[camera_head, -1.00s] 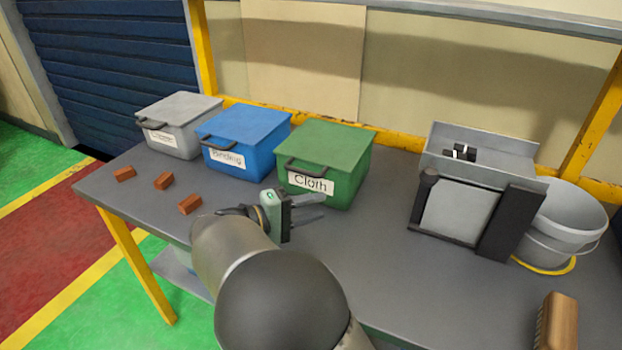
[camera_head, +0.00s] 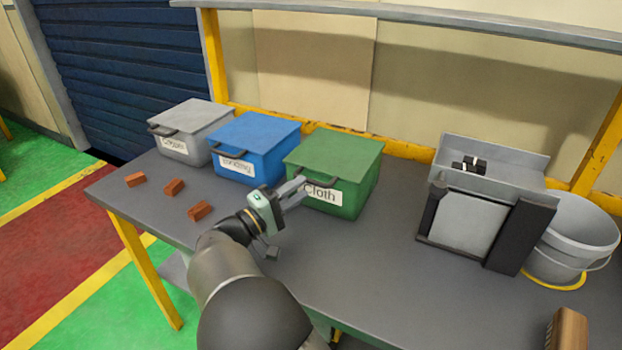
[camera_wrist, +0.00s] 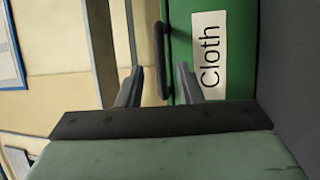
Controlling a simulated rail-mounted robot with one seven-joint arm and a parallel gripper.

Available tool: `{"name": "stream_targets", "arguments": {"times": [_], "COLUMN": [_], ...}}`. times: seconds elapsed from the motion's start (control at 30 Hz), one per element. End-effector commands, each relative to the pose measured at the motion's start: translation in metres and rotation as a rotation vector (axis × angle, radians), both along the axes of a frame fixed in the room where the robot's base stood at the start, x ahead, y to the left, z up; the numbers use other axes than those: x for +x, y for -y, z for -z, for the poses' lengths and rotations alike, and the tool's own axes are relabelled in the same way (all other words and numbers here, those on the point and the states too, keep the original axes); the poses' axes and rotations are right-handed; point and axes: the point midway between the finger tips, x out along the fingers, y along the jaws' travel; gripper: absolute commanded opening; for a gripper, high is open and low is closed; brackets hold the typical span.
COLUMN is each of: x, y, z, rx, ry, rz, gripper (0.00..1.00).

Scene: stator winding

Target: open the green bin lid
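The green bin (camera_head: 352,196) stands on the grey bench with its lid (camera_head: 335,153) closed. It has a white label reading "Cloth" and a dark handle (camera_head: 318,183) at the lid's front edge. My gripper (camera_head: 296,190) is in front of the bin's left front corner, near the handle. In the wrist view my gripper (camera_wrist: 158,78) is open, its two fingers apart and empty. The handle (camera_wrist: 161,62) shows ahead between the fingertips, with the green bin (camera_wrist: 180,45) just right of it. I cannot tell whether a finger touches the bin.
A blue bin (camera_head: 255,145) and a grey bin (camera_head: 190,130) stand left of the green one. Three brown blocks (camera_head: 174,187) lie at the bench's left. A grey metal stand (camera_head: 462,225), a bucket (camera_head: 572,240) and a brush (camera_head: 567,330) are at right. The bench (camera_head: 375,260) is clear in the middle.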

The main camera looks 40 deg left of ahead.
Motion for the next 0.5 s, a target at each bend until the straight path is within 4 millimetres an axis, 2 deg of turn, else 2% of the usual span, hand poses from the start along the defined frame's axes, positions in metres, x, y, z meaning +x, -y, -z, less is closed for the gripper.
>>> {"name": "stream_targets", "arguments": {"times": [0.03,0.2,0.5], "x": [0.01,0.032,0.043], "y": [0.003,0.009,0.012], "z": [-0.003,-0.007,-0.008], "rx": [0.0,-0.001,-0.001], "ry": [0.001,0.0,-0.001], "rz": [0.004,0.001,0.0], "gripper": [0.33,0.33,0.33]}}
